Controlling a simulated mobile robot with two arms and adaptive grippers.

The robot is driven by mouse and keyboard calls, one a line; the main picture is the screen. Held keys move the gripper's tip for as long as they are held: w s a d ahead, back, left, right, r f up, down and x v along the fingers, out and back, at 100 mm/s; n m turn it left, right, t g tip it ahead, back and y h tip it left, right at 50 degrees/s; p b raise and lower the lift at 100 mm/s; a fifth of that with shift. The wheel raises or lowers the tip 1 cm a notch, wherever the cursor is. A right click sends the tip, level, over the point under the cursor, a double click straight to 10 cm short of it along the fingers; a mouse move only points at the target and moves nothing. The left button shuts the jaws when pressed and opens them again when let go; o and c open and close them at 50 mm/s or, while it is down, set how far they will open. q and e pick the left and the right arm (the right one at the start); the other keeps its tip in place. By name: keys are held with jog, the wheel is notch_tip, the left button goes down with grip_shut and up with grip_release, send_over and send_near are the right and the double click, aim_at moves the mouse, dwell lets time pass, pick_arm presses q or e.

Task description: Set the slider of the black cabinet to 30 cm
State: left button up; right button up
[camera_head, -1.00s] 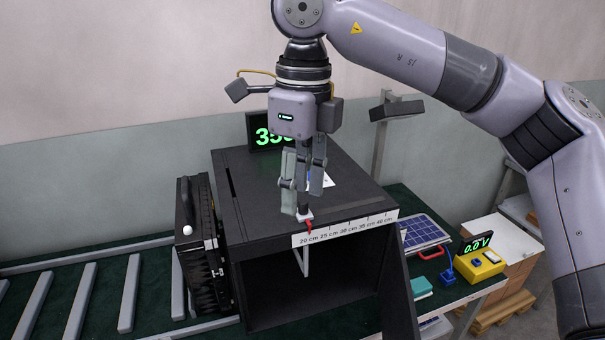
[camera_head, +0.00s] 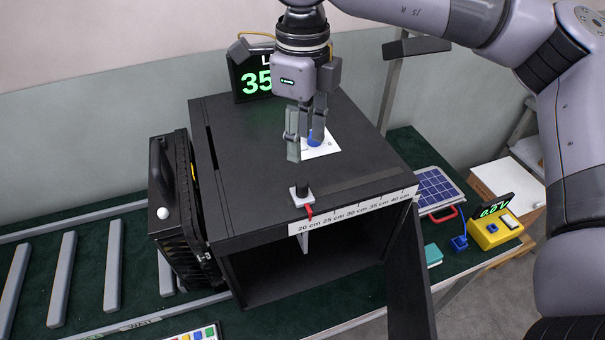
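The black cabinet (camera_head: 262,222) stands on the bench with its front open. A white scale strip (camera_head: 352,210) marked 20 to 40 cm runs along its top front edge. The slider (camera_head: 302,194) is a dark knob on a light base with a red pointer (camera_head: 309,212), which points near the 20 cm mark. My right gripper (camera_head: 305,148) hangs above the cabinet top, above and behind the slider in the picture. Its fingers are apart with nothing visibly held, and they seem clear of the knob. My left gripper is out of view.
A green-digit display (camera_head: 255,82) stands behind the cabinet, partly hidden by my gripper. A blue knob on a white card (camera_head: 322,148) is on the cabinet top. A black finned housing (camera_head: 178,215) stands at left; a solar panel (camera_head: 436,188) and yellow meter (camera_head: 494,230) at right.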

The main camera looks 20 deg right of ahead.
jog(key=p, duration=0.2)
send_over(303, 182)
notch_tip(303, 182, down, 6)
jog(key=shift+r, duration=0.15)
notch_tip(303, 182, down, 4)
jog(key=shift+a+r+p, duration=0.1)
jog(key=shift+p, duration=0.25)
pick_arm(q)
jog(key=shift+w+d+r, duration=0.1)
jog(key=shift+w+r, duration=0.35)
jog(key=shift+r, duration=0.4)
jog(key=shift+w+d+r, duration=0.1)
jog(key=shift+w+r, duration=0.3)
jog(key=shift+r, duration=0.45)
pick_arm(e)
jog(key=shift+f, duration=0.7)
jog(key=shift+c, duration=0.5)
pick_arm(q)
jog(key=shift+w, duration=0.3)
pick_arm(e)
grip_shut()
